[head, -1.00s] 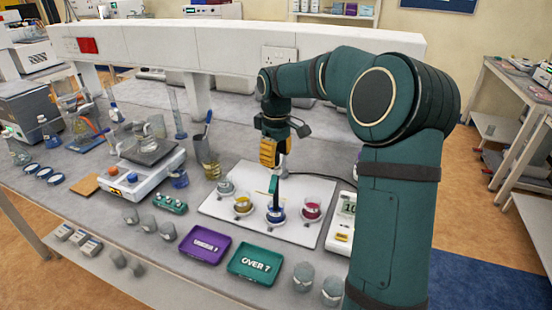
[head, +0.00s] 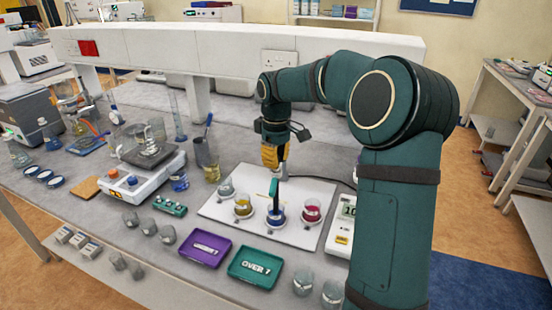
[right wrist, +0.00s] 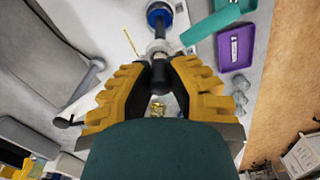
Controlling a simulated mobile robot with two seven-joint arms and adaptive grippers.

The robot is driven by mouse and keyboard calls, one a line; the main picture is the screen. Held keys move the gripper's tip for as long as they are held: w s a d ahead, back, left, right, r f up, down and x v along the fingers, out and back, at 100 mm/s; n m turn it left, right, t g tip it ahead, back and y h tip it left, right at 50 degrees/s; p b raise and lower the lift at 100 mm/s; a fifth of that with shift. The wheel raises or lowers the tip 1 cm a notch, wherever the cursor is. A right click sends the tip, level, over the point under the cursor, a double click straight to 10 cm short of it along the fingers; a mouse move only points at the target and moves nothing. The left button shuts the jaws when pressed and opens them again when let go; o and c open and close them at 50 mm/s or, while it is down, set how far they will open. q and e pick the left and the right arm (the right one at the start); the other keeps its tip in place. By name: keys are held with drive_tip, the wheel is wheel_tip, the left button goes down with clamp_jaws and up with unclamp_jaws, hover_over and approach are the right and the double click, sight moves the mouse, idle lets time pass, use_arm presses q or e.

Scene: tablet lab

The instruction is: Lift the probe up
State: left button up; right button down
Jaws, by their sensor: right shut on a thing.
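My right gripper (head: 273,165) has yellow fingers and stands above the white board (head: 225,215). It is shut on the upper part of the dark, rod-like probe (head: 281,190). The probe's lower end is in the beaker of blue liquid (head: 276,215). In the right wrist view the probe (right wrist: 158,75) lies between the fingertips and leads to the blue beaker (right wrist: 158,12). Its tip is hidden by the beaker and liquid. My left gripper is not in view.
A yellow beaker (head: 243,206) and a red beaker (head: 312,210) stand close on either side. A meter (head: 342,232) is at the right. Purple (head: 204,248) and green (head: 254,266) trays lie in front. A white shelf (head: 230,45) runs behind.

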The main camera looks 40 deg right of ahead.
wheel_tip(320, 180, up, 8)
drive_tip(key=p, duration=0.6)
drive_tip(key=shift+f, duration=0.1)
drive_tip(key=c, duration=0.9)
unclamp_jaws()
drive_tip(key=shift+o, duration=0.2)
wheel_tip(320, 180, up, 12)
